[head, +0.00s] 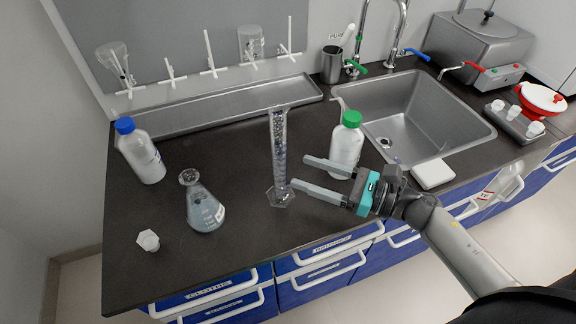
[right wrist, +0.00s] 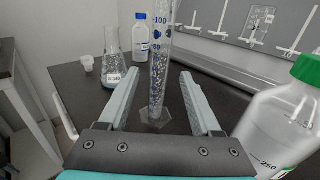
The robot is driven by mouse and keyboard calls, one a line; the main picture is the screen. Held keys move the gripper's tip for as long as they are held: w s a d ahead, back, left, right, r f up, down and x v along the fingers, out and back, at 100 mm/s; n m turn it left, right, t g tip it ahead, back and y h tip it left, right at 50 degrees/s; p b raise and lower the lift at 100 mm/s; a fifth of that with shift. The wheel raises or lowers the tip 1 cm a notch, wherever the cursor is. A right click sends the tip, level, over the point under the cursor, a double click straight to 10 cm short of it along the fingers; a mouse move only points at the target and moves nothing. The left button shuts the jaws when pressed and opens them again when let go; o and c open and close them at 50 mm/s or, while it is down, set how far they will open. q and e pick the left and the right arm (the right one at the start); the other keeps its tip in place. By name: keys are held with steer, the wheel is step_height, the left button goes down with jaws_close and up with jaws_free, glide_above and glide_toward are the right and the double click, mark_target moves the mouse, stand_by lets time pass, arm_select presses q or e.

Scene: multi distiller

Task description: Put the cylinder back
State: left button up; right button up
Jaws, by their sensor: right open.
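The tall clear graduated cylinder (head: 279,150) stands upright on the dark counter (head: 245,215), on its hexagonal foot. My right gripper (head: 299,172) is open and empty, reaching in from the right with its fingertips just right of the cylinder's lower part. In the right wrist view the cylinder (right wrist: 158,78) appears between the two spread fingers (right wrist: 160,72), ahead of them; I see no clear contact. A wall rack of white pegs (head: 210,55) stands above a metal drip tray (head: 215,107) behind the cylinder. My left gripper is not in view.
A green-capped bottle (head: 346,150) stands close behind my right gripper. An Erlenmeyer flask (head: 205,208), a blue-capped bottle (head: 141,155) and a small white cup (head: 148,240) stand left. A sink (head: 412,110) is at right. Glassware hangs on the rack.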

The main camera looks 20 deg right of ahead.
steer(key=shift+v, duration=1.25)
